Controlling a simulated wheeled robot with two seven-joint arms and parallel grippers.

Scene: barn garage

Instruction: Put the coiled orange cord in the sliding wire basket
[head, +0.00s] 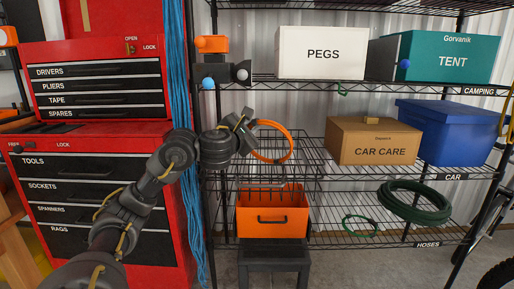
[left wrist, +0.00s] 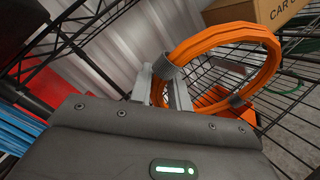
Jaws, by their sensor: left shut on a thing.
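The coiled orange cord (head: 290,146) hangs as a ring from my left gripper (head: 247,138), in front of the middle shelf of the wire rack. In the left wrist view the gripper's fingers (left wrist: 163,90) are shut on the near side of the orange coil (left wrist: 226,36), which has dark ties around it. The wire basket (head: 306,172) appears to be the black wire frame below the coil, above an orange bin. The coil is held above it and apart from the wires as far as I can tell. My right gripper is not in view.
The CAR CARE box (head: 372,141) and a blue bin (head: 440,132) are to the right. A red tool chest (head: 100,165) and hanging blue cords (head: 176,75) are left. A green hose (head: 414,202) lies lower right.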

